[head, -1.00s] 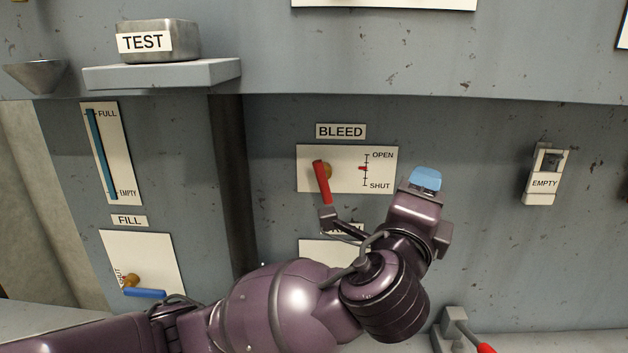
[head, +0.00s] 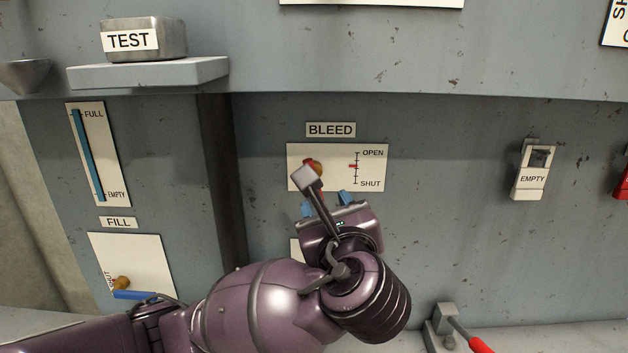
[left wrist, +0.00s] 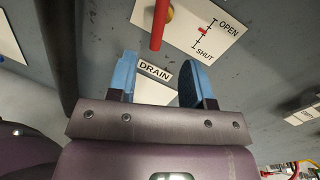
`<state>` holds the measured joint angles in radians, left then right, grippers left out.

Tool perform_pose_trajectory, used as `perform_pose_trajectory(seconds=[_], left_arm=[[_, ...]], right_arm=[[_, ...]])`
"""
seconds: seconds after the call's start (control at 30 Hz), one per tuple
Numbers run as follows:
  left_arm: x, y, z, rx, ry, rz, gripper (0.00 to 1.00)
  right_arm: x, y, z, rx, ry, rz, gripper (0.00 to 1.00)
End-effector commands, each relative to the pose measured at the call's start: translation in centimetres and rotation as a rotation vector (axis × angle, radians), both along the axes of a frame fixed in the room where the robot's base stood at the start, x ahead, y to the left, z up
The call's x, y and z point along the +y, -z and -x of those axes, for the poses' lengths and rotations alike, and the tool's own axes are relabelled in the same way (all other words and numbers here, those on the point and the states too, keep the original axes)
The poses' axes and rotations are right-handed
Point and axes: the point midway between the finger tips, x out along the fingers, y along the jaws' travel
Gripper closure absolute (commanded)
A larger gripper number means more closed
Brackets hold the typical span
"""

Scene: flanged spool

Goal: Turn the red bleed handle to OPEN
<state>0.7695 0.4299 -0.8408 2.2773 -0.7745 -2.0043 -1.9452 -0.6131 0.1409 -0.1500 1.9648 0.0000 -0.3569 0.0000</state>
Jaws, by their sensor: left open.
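The red bleed handle (left wrist: 159,24) hangs down from its brass hub on the white BLEED plate (head: 372,178). In the head view my wrist bracket hides most of the handle. A red pointer (head: 353,166) stands between OPEN and SHUT on the plate's scale; it also shows in the left wrist view (left wrist: 203,31). My left gripper (head: 327,204) is open with its blue fingers apart, just below the plate. In the left wrist view the handle's lower end appears above the gap between the fingers (left wrist: 160,75), with no contact visible. My right gripper is not in view.
A DRAIN label (left wrist: 155,70) and plate lie below the bleed plate, partly behind my gripper. A shelf (head: 150,75) with a TEST block juts out at upper left. A red-handled lever (head: 466,335) stands at lower right. The wall right of the plate is clear up to the EMPTY holder (head: 531,181).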

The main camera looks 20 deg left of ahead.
Motion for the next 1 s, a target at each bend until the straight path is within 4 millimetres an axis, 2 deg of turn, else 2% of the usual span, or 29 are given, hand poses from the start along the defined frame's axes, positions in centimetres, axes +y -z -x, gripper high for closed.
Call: perform_pose_trajectory(seconds=[0.23, 0.63, 0.8, 1.0], left_arm=[[1.2, -0.1, -2.1, -0.004, -0.004, -0.003, 0.54], [4.1, -0.1, -7.7, 0.0, -0.003, 0.001, 0.54], [4.7, 0.0, -8.9, -0.001, -0.001, 0.002, 0.54], [4.9, 0.0, -9.2, 0.0, -0.001, 0.003, 0.54]], right_arm=[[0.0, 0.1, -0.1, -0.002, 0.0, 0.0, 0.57], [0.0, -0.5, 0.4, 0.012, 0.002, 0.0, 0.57], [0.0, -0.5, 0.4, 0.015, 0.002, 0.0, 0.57], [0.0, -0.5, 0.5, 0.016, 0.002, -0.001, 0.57]])
